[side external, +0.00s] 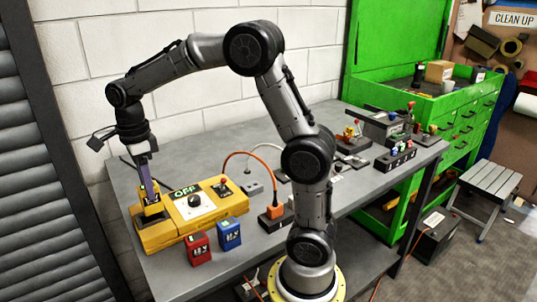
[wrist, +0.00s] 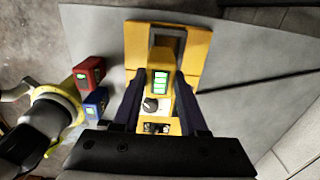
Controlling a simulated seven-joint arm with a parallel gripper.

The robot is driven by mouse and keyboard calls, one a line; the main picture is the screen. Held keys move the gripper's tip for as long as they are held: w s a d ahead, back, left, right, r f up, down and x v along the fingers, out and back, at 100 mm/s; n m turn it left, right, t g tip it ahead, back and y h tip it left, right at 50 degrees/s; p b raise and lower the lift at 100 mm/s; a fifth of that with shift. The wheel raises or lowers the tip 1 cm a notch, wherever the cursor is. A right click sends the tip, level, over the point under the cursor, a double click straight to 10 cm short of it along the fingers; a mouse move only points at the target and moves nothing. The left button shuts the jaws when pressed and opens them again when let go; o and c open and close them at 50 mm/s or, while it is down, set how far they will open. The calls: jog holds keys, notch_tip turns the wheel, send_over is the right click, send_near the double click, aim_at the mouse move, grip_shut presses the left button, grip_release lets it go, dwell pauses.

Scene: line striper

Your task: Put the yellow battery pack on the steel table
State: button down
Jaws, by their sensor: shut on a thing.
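My gripper (side external: 151,196) points down at the left end of a yellow control box (side external: 218,207) and is shut on the yellow battery pack (side external: 151,210). In the wrist view the pack (wrist: 161,78), with a green indicator, lies between the fingers of my gripper (wrist: 163,85). A dark recess in the yellow box (wrist: 202,60) shows just beyond it. I cannot tell whether the pack is seated in the box or raised from it. The grey steel table (side external: 270,243) carries the box and has bare top around it.
A red pack (side external: 199,249) and a blue pack (side external: 229,234) stand in front of the box. The box has an OFF sign, a knob (side external: 195,200) and a joystick (side external: 223,187). An orange cable (side external: 246,154) arches behind. Small devices crowd the table's right end.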

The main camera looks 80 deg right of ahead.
jog(key=s+a+r+n, duration=0.25)
jog(key=s+a, duration=0.25)
jog(key=s, duration=0.6)
jog(key=s+a+r+n, duration=0.2)
jog(key=s+a+r, duration=0.15)
jog(key=s, duration=0.75)
jog(key=shift+w+a+f, duration=0.55)
jog(key=shift+w+f, duration=1.65)
jog(key=shift+w, duration=0.15)
jog(key=shift+w+a+f, duration=0.6)
jog(key=shift+w+f, duration=1.55)
jog(key=shift+w, duration=0.2)
jog(key=shift+w+a+f, duration=0.55)
jog(key=shift+w+f, duration=1.65)
jog(key=shift+w, duration=0.15)
jog(key=shift+f, duration=0.15)
jog(key=shift+c, duration=2.2)
grip_release()
